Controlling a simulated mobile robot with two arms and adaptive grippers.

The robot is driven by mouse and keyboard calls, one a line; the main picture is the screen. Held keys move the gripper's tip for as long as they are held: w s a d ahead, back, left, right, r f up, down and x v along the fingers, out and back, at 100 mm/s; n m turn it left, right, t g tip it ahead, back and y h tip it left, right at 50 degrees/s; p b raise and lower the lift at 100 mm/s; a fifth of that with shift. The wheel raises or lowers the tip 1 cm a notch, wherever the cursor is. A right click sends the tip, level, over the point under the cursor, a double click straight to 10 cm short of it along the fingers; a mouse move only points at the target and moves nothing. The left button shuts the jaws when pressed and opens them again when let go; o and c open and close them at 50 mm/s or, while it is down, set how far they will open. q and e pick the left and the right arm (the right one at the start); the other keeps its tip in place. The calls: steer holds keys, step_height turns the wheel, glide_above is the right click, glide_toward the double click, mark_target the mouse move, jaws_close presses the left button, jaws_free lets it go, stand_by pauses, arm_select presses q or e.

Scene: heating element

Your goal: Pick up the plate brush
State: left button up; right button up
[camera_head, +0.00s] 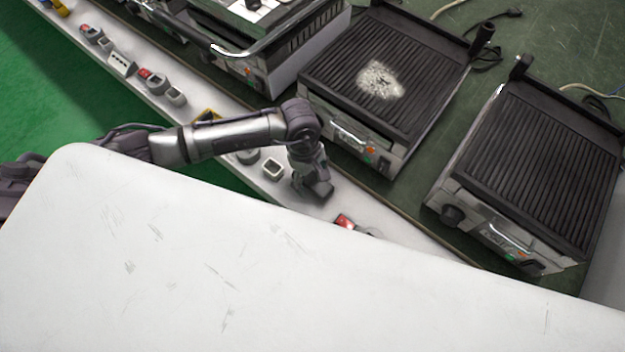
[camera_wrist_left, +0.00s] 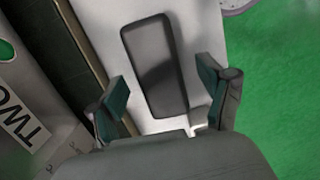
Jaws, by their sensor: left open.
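A dark grey, rounded rectangular block (camera_wrist_left: 152,62), which looks like the plate brush, lies on the white ledge in the left wrist view. Its near end is between the fingers of my left gripper (camera_wrist_left: 164,85), which are open on either side of it and not closed on it. In the head view my left gripper (camera_head: 314,184) points down at the ledge in front of the middle grill. There the gripper hides most or all of the block. My right gripper is not in view.
The narrow white ledge (camera_head: 400,232) carries a red-and-white item (camera_head: 344,221), a small square container (camera_head: 272,168) and several others. A ribbed grill with a whitish patch (camera_head: 380,82) and another grill (camera_head: 540,165) stand behind. A large scuffed white surface (camera_head: 200,270) fills the foreground.

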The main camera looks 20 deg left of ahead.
mark_target(315, 180)
arm_select(q)
steer(key=shift+d+f, duration=0.15)
steer(key=shift+f, duration=0.6)
steer(key=c, duration=1.3)
steer(key=shift+r, duration=0.15)
step_height(315, 180, up, 4)
steer(key=shift+r, duration=0.1)
steer(key=d+r, duration=0.2)
steer(key=d, duration=0.1)
steer(key=s+d+r+b, duration=0.1)
steer(key=d+r, duration=0.1)
steer(key=d, duration=0.2)
steer(key=s+d+r+b, duration=0.1)
steer(key=d+r, duration=0.1)
steer(key=d, duration=0.2)
steer(key=shift+d+r, duration=0.25)
steer(key=shift+r, duration=0.1)
